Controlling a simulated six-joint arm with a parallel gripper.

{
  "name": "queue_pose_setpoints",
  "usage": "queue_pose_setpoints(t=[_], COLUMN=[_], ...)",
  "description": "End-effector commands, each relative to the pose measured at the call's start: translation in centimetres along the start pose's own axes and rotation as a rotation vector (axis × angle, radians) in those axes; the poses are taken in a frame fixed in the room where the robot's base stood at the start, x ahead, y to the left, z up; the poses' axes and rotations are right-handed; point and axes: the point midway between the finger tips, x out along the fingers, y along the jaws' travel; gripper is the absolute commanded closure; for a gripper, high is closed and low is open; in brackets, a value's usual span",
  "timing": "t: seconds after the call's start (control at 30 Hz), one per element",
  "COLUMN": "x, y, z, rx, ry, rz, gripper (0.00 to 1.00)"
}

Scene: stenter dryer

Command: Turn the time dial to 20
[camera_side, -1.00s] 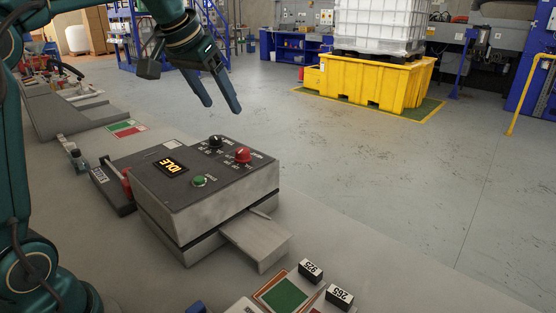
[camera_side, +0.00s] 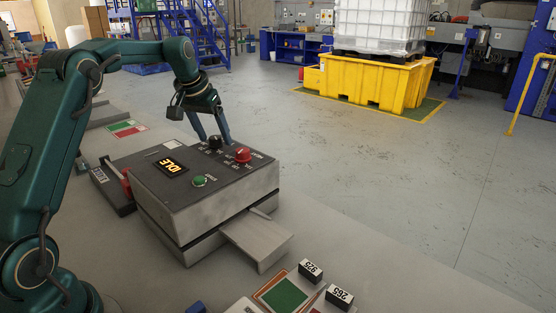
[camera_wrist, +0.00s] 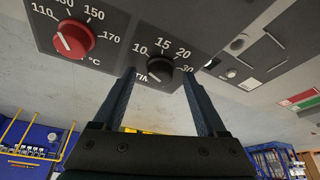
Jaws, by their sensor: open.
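The black time dial (camera_side: 215,143) sits at the back of the top panel of the grey dryer box (camera_side: 205,215). In the wrist view the time dial (camera_wrist: 160,69) has marks 10, 15, 20 and 30 around it, and its white pointer line is turned toward the 10 side. My gripper (camera_side: 212,138) is open, its fingers just behind the dial in the side view. In the wrist view my gripper (camera_wrist: 158,72) has one finger on each side of the dial; whether they touch it I cannot tell.
A red temperature dial (camera_side: 243,155) stands close beside the time dial. Small blocks marked 925 (camera_side: 310,270) and 265 (camera_side: 339,297) lie in front of the box.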

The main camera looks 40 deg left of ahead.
Motion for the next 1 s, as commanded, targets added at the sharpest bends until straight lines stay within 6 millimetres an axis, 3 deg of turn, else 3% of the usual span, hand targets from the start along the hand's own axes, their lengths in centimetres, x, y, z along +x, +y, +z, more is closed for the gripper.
queue_pose_setpoints(t=[0.2,0.4,0.77,1.0], x=[0.03,0.01,-0.01,0.01], y=[0.02,0.02,-0.09,-0.21], z=[0.0,-0.01,-0.03,-0.09], rx=[0.0,0.0,0.044,0.181], ry=[0.0,0.0,0.001,0.002], rz=[0.0,0.0,0.018,0.077], gripper=[0.26,1.0,1.0,1.0])
